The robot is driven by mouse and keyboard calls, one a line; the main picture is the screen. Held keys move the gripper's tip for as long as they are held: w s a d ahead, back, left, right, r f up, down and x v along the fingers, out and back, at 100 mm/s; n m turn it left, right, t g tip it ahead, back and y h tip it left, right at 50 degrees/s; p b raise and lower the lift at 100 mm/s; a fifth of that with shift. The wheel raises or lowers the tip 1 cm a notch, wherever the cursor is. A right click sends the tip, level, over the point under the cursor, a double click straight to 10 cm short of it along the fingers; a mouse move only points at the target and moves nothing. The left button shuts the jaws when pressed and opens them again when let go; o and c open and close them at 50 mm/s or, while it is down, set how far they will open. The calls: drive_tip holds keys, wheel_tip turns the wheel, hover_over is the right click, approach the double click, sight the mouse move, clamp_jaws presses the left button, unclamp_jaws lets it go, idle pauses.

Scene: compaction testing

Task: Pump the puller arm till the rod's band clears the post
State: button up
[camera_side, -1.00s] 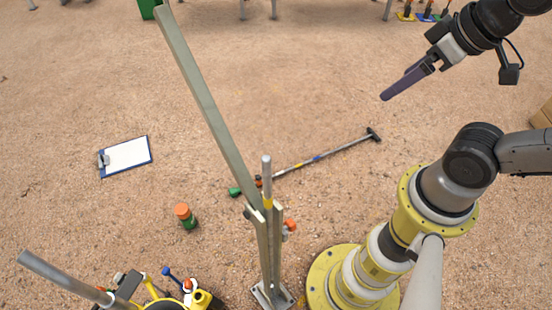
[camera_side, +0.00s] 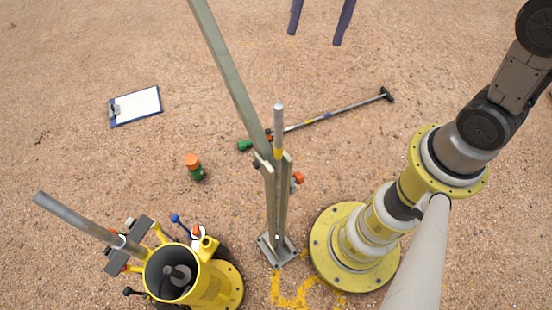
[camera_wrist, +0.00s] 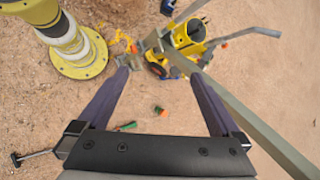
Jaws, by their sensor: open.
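The post (camera_side: 269,205) is a pair of pale uprights standing on a base plate. The silver rod (camera_side: 279,120) rises upright between them. Its yellow band (camera_side: 278,154) is about level with the post's top; I cannot tell whether it is clear. The puller arm (camera_side: 230,72), a long grey-green bar, slants from the post up to the left and out of the picture. My gripper (camera_side: 315,38) is open and empty, right of the arm and apart from it. In the wrist view the puller arm (camera_wrist: 262,137) runs past the right finger of my gripper (camera_wrist: 158,72).
A yellow machine (camera_side: 212,283) with a slanted grey handle stands at the lower left. A green and orange container (camera_side: 194,168), a clipboard (camera_side: 138,105) and a long black-headed tool (camera_side: 330,117) lie around the post. The ground between the clipboard and the puller arm is clear.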

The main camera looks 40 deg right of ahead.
drive_tip(key=w+a+f+m+g+y, duration=0.1)
drive_tip(key=w+f+m+g+y, duration=0.15)
drive_tip(key=f, duration=0.65)
drive_tip(key=w+f+m+g+y, duration=0.15)
drive_tip(key=w+f, duration=0.25)
drive_tip(key=f, duration=0.5)
drive_tip(key=s+f+m+y, duration=0.1)
drive_tip(key=s+f, duration=0.2)
drive_tip(key=f, duration=0.4)
drive_tip(key=x, duration=0.9)
drive_tip(key=shift+s+a+g, duration=0.15)
drive_tip(key=shift+s+g, duration=0.15)
drive_tip(key=shift+g, duration=0.1)
